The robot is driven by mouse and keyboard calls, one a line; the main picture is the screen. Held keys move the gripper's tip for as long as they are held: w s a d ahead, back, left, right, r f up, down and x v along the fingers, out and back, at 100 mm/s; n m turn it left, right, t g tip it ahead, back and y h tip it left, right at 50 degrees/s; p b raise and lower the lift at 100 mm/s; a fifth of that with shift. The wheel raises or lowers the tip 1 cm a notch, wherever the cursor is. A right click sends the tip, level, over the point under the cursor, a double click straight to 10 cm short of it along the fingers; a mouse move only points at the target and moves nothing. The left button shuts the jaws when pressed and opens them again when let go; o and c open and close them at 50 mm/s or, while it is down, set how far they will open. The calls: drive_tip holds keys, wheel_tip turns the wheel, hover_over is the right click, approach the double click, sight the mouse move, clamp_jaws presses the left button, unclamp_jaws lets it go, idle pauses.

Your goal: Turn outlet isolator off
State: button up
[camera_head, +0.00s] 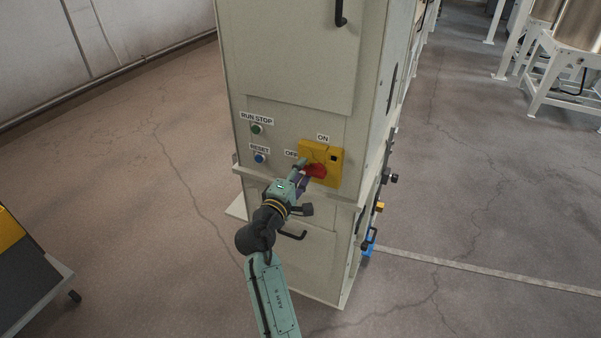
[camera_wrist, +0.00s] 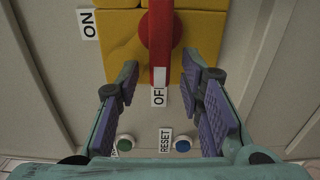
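The outlet isolator is a yellow plate (camera_head: 334,153) with a red handle (camera_head: 315,170) on the cabinet's front. In the wrist view the red handle (camera_wrist: 160,40) lies across the yellow plate (camera_wrist: 118,43), and its near end lines up with the OFF label (camera_wrist: 158,97). The ON label (camera_wrist: 88,24) sits to the side. My gripper (camera_wrist: 159,65) is open, with one finger on each side of the handle and visible gaps to it. In the head view my gripper (camera_head: 301,180) reaches the handle and partly covers it.
A green RUN STOP button (camera_head: 256,129) and a blue RESET button (camera_head: 260,158) are left of the isolator. A ledge (camera_head: 325,203) runs along the cabinet below. A dark cart (camera_head: 30,270) stands at the lower left.

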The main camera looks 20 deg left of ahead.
drive_tip(key=shift+s, duration=0.1)
drive_tip(key=s, duration=1.1)
drive_tip(key=shift+s+a, duration=0.2)
drive_tip(key=shift+s, duration=0.2)
